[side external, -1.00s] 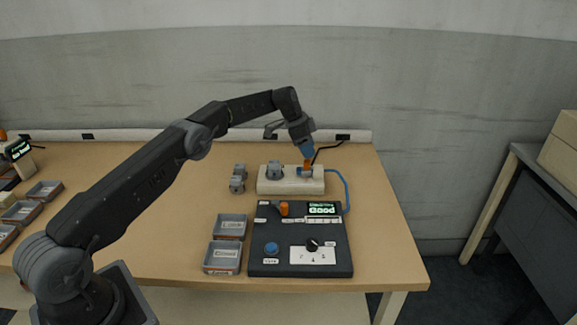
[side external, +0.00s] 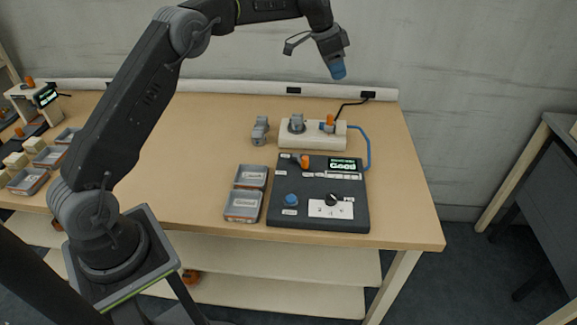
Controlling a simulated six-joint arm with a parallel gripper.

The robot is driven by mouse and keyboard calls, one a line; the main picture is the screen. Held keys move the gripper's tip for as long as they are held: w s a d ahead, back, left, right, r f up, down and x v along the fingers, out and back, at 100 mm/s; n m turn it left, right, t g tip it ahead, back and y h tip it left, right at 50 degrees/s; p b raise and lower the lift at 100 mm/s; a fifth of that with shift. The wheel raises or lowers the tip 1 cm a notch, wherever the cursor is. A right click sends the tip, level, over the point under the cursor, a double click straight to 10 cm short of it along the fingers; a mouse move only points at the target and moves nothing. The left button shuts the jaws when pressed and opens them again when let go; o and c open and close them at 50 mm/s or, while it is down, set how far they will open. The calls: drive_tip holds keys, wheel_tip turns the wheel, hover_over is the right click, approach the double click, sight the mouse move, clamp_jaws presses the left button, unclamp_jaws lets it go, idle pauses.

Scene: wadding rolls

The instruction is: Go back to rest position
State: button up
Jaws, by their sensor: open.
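My gripper (side external: 338,72), with blue fingertips, is raised in the air at the upper middle of the side external view. It is open, and I see nothing held in it. It is well above the beige fixture block (side external: 340,136) and apart from it. On that block sit a grey part (side external: 297,123) and, to its right, an orange-topped part (side external: 329,121). My arm reaches up from its base at the lower left.
A black control panel (side external: 287,216) with a green-lit display (side external: 342,165), a blue button (side external: 291,200) and a black knob (side external: 331,199) lies in front of the block. Two grey trays (side external: 242,205) stand left of it. Loose grey parts (side external: 260,131) lie nearby. Cables run behind and beside the block.

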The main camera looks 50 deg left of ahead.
drive_tip(key=s+d+r+n, duration=0.1)
drive_tip(key=s+d+r, duration=0.1)
drive_tip(key=s+r, duration=0.35)
drive_tip(key=s+d+r+n+y, duration=0.1)
drive_tip(key=s+d+r, duration=0.15)
drive_tip(key=s, duration=0.55)
drive_tip(key=s+d+r+n, duration=0.1)
drive_tip(key=s+d+r, duration=0.2)
drive_tip(key=s, duration=0.3)
drive_tip(key=s+d+f+n+t, duration=0.1)
drive_tip(key=s+f+n, duration=0.1)
drive_tip(key=s, duration=0.9)
drive_tip(key=s+d+f+n+t+y, duration=0.1)
drive_tip(key=s+f, duration=0.4)
drive_tip(key=s, duration=0.6)
drive_tip(key=shift+s+d+f+n, duration=0.15)
drive_tip(key=shift+s+f+n, duration=0.1)
drive_tip(key=shift+n, duration=0.15)
